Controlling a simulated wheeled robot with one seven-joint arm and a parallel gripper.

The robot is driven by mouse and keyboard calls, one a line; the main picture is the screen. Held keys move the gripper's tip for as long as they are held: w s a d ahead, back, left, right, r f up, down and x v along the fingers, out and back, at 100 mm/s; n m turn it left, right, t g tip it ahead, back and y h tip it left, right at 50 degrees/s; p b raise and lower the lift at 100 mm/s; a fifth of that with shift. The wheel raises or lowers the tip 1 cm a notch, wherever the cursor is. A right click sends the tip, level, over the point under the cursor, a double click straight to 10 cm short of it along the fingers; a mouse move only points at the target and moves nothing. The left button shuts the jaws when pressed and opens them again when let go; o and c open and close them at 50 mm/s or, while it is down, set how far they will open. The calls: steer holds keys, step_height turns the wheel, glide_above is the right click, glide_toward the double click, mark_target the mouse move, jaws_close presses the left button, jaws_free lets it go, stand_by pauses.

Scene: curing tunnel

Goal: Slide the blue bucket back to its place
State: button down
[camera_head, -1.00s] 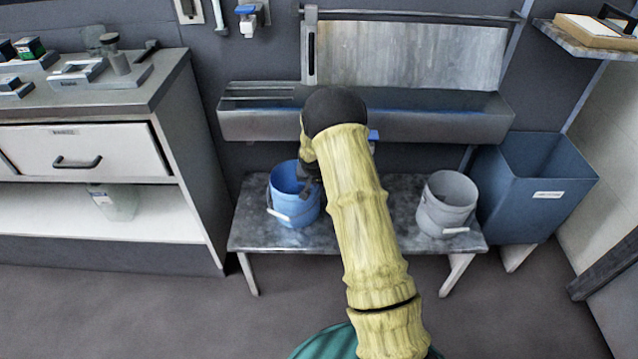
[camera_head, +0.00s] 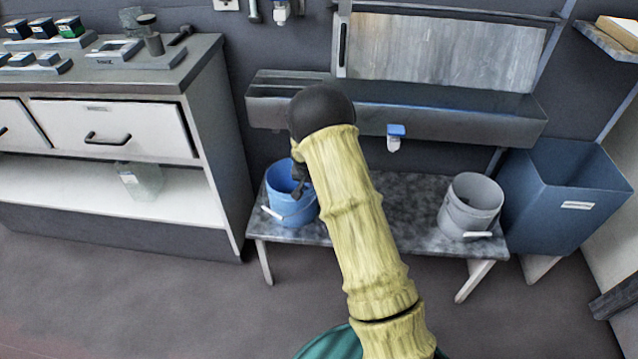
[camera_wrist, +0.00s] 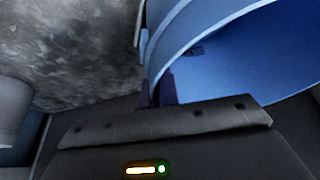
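The blue bucket (camera_head: 285,203) stands upright on the left end of the low grey bench (camera_head: 385,222). Its wire handle with a white grip hangs down on the front left. My gripper (camera_head: 299,183) is at the bucket's right rim, partly hidden behind my arm in the head view. In the wrist view the blue bucket (camera_wrist: 235,70) fills the upper right. There my gripper (camera_wrist: 157,91) has one finger on each side of the bucket's wall, closed on it near the rim. The fingertips are hard to see.
A grey bucket (camera_head: 471,205) stands at the bench's right end, beside a large blue bin (camera_head: 560,205). A metal trough (camera_head: 450,117) hangs above the bench. A drawer cabinet (camera_head: 215,130) stands close on the left. The bench top between the buckets is clear.

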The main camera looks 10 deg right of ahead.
steer(key=c, duration=1.6)
jaws_free()
steer(key=p+v, duration=0.4)
steer(key=v, duration=1.3)
steer(key=shift+s+a+r, duration=0.1)
steer(key=shift+a+r, duration=0.05)
steer(key=shift+r, duration=0.05)
